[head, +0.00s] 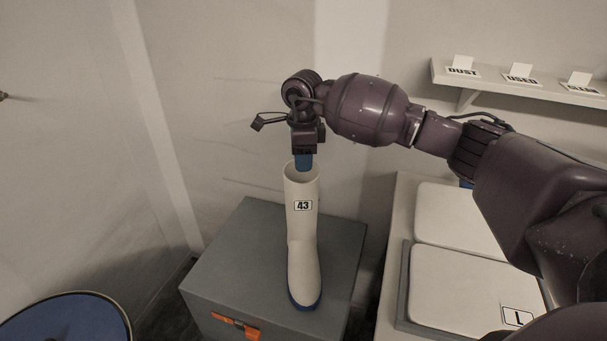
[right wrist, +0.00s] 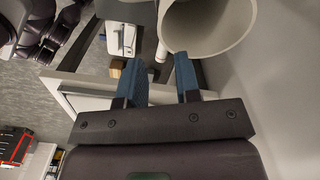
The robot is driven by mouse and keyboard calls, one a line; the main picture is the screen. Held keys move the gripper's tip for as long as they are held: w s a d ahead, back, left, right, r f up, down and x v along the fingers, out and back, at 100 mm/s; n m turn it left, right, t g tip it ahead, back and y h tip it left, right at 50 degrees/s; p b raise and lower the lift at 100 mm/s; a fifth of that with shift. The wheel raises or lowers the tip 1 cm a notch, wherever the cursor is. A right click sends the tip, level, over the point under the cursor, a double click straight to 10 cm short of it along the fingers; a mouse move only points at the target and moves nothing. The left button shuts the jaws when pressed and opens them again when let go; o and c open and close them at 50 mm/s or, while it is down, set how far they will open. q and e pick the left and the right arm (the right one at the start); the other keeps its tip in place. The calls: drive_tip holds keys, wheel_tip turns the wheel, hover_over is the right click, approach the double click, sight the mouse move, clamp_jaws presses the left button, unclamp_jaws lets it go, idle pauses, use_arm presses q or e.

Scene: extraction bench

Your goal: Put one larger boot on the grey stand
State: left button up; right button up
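A tall white boot (head: 301,235) with a blue sole and a "43" label stands upright on the grey stand (head: 235,265), a box-like block with an orange latch on its front. My right gripper (head: 303,163) points down at the boot's open top, its blue fingers overlapping the rim in the head view. In the right wrist view the right gripper's fingers (right wrist: 160,75) are apart with a clear gap between them. The round boot opening (right wrist: 208,22) is just beyond the right-hand finger; whether they touch I cannot tell. My left gripper is not in view.
A white bench (head: 388,235) with pale cushioned pads, one labelled "L" (head: 517,316), stands right of the stand. A wall shelf (head: 520,88) carries several label cards. A round blue-topped object (head: 65,322) is at the lower left. The wall is close behind the stand.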

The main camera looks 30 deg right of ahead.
drive_tip(key=shift+r, duration=1.1)
